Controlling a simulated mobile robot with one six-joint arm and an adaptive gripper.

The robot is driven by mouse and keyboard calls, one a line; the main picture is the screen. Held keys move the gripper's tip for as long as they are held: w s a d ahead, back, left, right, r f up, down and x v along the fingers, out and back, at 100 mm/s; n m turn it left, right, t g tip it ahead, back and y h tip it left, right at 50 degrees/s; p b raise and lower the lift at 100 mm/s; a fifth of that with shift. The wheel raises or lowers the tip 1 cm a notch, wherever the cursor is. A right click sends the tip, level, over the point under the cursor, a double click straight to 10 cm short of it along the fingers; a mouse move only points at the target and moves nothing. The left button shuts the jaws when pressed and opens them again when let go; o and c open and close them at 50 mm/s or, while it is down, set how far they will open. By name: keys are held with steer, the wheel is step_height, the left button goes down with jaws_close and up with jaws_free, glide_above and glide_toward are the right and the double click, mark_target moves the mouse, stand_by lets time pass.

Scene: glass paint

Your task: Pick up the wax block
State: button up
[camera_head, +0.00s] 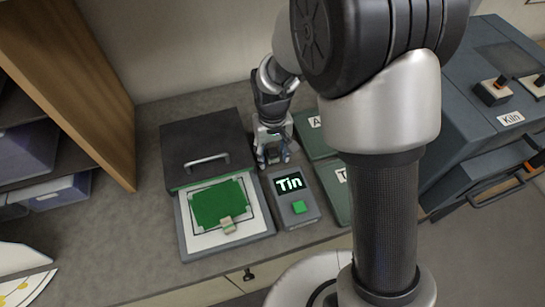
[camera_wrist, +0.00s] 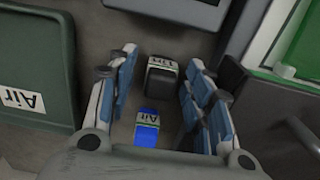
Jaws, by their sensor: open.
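My gripper (camera_head: 272,160) points down at the counter between the black-lidded box and the dark green boxes. In the wrist view my gripper (camera_wrist: 164,62) is open, with blue-faced fingers on both sides. A small dark block with a white label, apparently "Tin" (camera_wrist: 161,78), stands between the fingers towards their tips. A blue block labelled "Air" (camera_wrist: 147,128) lies nearer the palm. Neither is gripped.
A grey device with a "Tin" display (camera_head: 289,183) and green button stands right of the open box (camera_head: 190,252). Its black lid (camera_head: 205,140) is raised. A green "Air" box (camera_wrist: 35,70) and the Kiln (camera_head: 490,135) flank the space. My arm hides part of the counter.

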steer(key=shift+f, duration=0.1)
steer(key=shift+c, duration=0.2)
jaws_close()
stand_by(0.4)
